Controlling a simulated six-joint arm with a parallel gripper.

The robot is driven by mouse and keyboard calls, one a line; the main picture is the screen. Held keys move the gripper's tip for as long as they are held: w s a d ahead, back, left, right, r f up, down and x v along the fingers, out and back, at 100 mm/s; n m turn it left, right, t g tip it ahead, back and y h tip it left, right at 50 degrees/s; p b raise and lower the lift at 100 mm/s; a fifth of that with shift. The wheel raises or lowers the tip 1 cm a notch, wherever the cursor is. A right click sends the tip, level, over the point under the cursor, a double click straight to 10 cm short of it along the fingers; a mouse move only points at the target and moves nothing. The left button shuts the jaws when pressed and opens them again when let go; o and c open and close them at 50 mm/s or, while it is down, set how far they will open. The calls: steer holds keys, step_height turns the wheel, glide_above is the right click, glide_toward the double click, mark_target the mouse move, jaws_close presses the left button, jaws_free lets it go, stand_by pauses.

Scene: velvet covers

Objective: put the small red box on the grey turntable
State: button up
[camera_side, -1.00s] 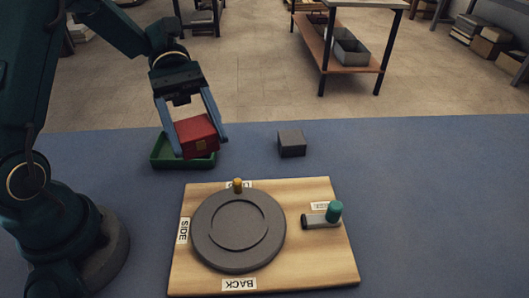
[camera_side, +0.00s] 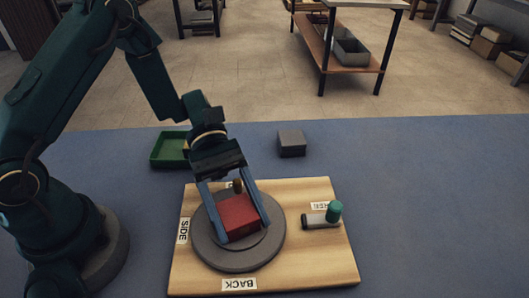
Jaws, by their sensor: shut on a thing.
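The small red box (camera_side: 239,218) is between the fingers of my gripper (camera_side: 238,228), which is shut on it. The box is over the middle of the grey turntable (camera_side: 218,259), a round disc on a wooden board (camera_side: 310,265). I cannot tell whether the box touches the disc or is held just above it. My gripper points down, and its fingers hide part of the disc. An orange-brown peg (camera_side: 237,186) stands at the disc's far edge, partly hidden by my gripper.
A green tray (camera_side: 168,151) stands behind the board at left, partly hidden by my arm. A grey block (camera_side: 291,143) lies behind the board. A crank with a teal knob (camera_side: 334,211) is on the board's right. The blue table (camera_side: 430,200) is clear at right.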

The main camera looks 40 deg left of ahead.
steer(key=shift+f, duration=0.1)
steer(key=o, duration=1.4)
steer(key=shift+c, duration=0.2)
